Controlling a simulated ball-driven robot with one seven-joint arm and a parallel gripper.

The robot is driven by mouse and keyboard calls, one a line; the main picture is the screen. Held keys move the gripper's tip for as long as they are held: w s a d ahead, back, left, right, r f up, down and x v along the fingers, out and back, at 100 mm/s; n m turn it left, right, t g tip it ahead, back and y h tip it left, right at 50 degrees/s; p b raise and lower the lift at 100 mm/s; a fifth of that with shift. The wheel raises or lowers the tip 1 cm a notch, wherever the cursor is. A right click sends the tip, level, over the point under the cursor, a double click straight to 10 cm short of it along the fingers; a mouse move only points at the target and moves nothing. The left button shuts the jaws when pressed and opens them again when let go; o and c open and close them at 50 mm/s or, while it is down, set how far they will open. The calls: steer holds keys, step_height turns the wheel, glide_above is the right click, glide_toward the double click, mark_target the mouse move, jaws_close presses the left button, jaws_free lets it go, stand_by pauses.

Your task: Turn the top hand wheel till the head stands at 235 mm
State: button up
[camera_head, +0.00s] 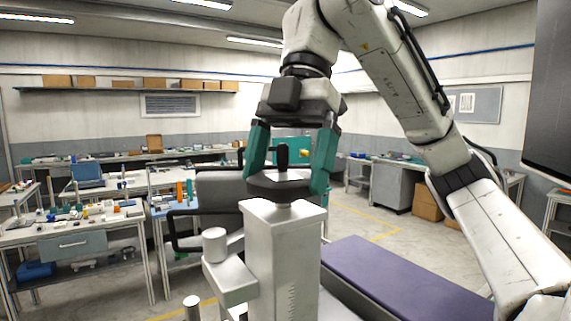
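The dark round hand wheel (283,187) with an upright knob sits on top of a pale grey column (283,235) in the middle of the head view. My gripper (285,180) points down over it. Its two teal fingers stand wide apart, one at each side of the wheel, and their tips appear to meet the rim. A pale head (231,282) with a short cylinder (215,244) juts from the column's left side. Scale marks (292,300) run down the column's front, but they are too small to read.
A purple-topped bench (395,285) lies right of the column. A dark chair-like thing (215,200) stands behind it. Workbenches with small parts stand at left (75,238) and at the back. The floor at right centre (365,215) is clear.

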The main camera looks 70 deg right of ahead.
steer(key=c, duration=0.4)
steer(key=shift+m, duration=0.4)
steer(key=m+t, duration=0.1)
steer(key=m, duration=0.1)
steer(key=shift+s+m+h, duration=0.1)
steer(key=shift+m+h, duration=0.2)
steer(key=shift+m, duration=0.1)
steer(key=m, duration=0.2)
steer(key=m+t, duration=0.1)
steer(key=shift+s+a+m+t+h, duration=0.1)
steer(key=shift+m+t+h, duration=0.2)
steer(key=shift+m+h, duration=0.1)
steer(key=m+h, duration=0.1)
steer(key=m, duration=0.2)
steer(key=m+t+h, duration=0.1)
steer(key=m, duration=0.2)
steer(key=shift+a, duration=0.15)
steer(key=shift+m, duration=0.3)
steer(key=o, duration=0.8)
